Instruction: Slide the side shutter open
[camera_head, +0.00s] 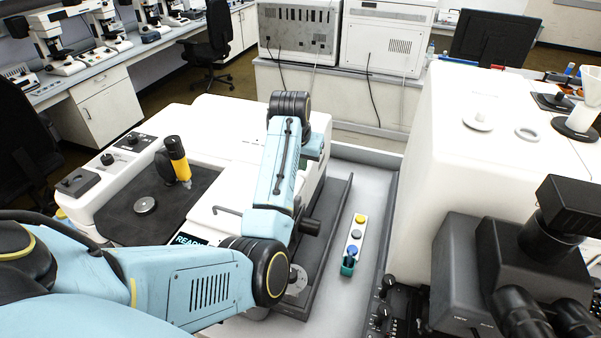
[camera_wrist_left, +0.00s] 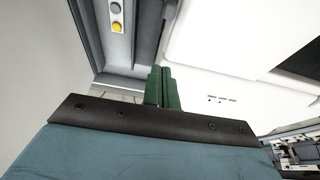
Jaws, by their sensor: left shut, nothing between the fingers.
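My left gripper is shut and empty; its two green fingers (camera_wrist_left: 163,88) lie together in the left wrist view, in front of the white housing. Contact between fingers and instrument cannot be told. My right gripper is not in view.
A button strip (camera_head: 356,236) with yellow, grey and blue buttons lies on the grey bench (camera_head: 372,200) right of the instrument; it shows in the left wrist view (camera_wrist_left: 116,14). A white housing (camera_head: 430,150) and black microscope (camera_head: 500,265) close off the right.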

